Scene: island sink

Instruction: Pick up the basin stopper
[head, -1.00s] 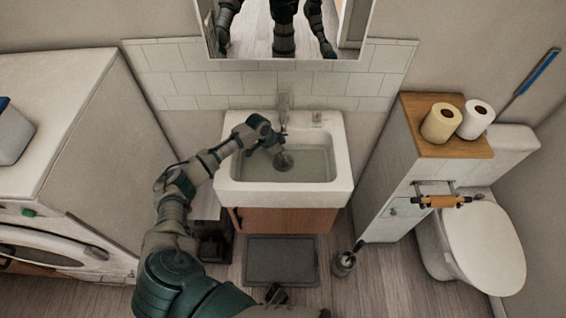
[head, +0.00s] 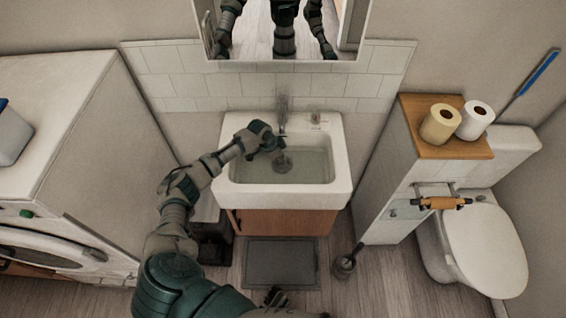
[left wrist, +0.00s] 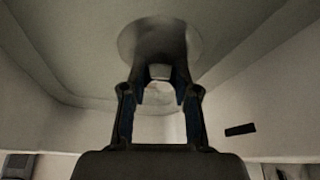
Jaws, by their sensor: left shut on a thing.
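The white basin (head: 343,188) holds shallow, clear water. My left gripper (head: 279,146) reaches over its left side, near the middle. A dark round stopper (head: 282,163) shows just below the fingers in the head view. In the left wrist view my left gripper (left wrist: 160,75) is shut, with its tips against the round stopper (left wrist: 158,35). The fingers hide the part they grip. I cannot tell whether the stopper is clear of the basin floor.
The tap (head: 283,112) stands close behind the left gripper. A washing machine (head: 60,130) is at the left. A wooden-topped cabinet (head: 420,138) with toilet rolls and a toilet (head: 485,245) are at the right. A grey mat (head: 283,262) lies before the sink.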

